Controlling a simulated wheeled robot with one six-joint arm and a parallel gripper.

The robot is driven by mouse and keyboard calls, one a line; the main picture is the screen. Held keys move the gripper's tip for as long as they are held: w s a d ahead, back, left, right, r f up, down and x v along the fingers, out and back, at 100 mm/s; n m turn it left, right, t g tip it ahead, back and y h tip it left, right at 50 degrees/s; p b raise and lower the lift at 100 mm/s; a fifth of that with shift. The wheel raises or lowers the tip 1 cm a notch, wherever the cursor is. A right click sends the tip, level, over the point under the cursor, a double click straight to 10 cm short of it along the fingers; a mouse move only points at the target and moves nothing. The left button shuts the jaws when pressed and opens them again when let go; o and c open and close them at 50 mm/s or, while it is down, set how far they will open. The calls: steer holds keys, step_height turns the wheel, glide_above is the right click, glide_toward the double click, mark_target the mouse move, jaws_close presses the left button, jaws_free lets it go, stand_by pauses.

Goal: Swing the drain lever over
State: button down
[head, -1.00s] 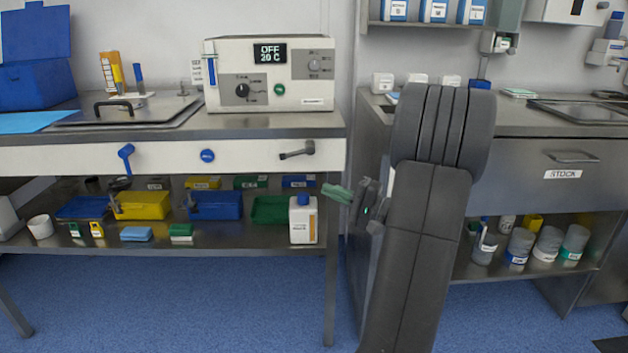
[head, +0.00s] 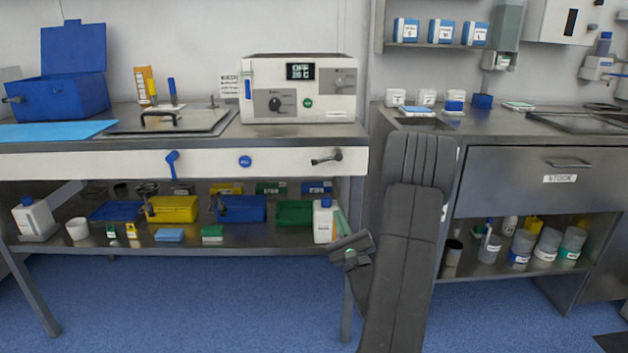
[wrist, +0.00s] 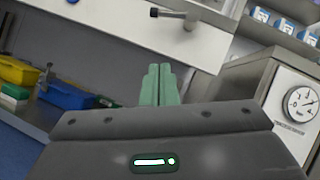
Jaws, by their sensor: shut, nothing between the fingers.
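A metal lever with a dark tip (head: 326,158) is mounted at the right end of the white front panel, lying nearly level with its tip to the left. In the wrist view this lever (wrist: 178,15) is at the top, beyond the fingers. A blue lever (head: 172,163) hangs down on the left part of the panel. No label shows which is the drain lever. My gripper (head: 341,221) is below the right end of the panel, apart from both levers. In the wrist view its green fingers (wrist: 157,86) are together and empty, pointing towards the panel.
A white bottle with a blue cap (head: 324,221) stands on the lower shelf close to my gripper. Blue, yellow and green bins fill that shelf. The control box (head: 299,90) sits above the panel. A stock cabinet (head: 520,195) stands to the right.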

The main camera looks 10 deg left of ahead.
steer(key=s+r+b+x, duration=0.1)
steer(key=r+b+x, duration=0.1)
steer(key=x, duration=1)
steer(key=shift+a+r, duration=0.2)
steer(key=shift+a, duration=0.25)
steer(key=shift+s+a+r, duration=0.1)
steer(key=shift+a+r, duration=0.15)
steer(key=shift+r, duration=0.5)
